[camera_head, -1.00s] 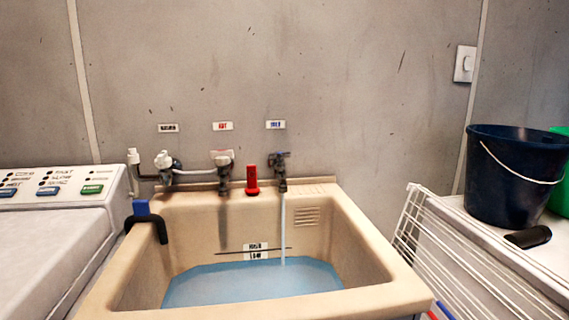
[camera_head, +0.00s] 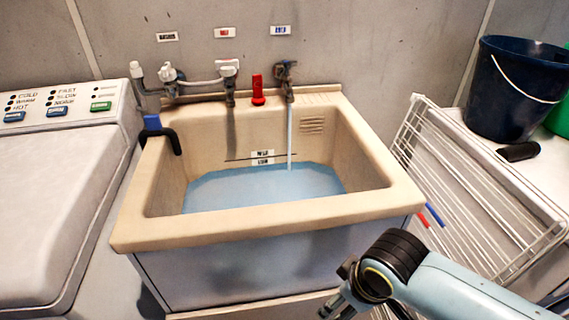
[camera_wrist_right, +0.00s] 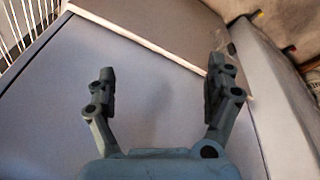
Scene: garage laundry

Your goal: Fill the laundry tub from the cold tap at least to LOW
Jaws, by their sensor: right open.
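The beige laundry tub (camera_head: 270,222) stands in the middle of the head view with pale blue water (camera_head: 250,190) in it. The cold tap (camera_head: 286,78), under the blue-lettered label (camera_head: 281,30), is running; a thin stream (camera_head: 290,135) falls into the water. The level label (camera_head: 262,157) is on the tub's back wall, and the water's edge lies at or just under its lower part; I cannot tell exactly. My right gripper (camera_wrist_right: 161,68) is open and empty. In the head view it is low, in front of the tub (camera_head: 335,302). My left gripper is out of view.
A red upright piece (camera_head: 258,90) stands on the tub's back ledge beside the hot tap (camera_head: 229,75). A black hose hook (camera_head: 165,133) hangs over the left rim, near the washer (camera_head: 50,180). A white wire rack (camera_head: 470,190) and dark bucket (camera_head: 512,90) are at right.

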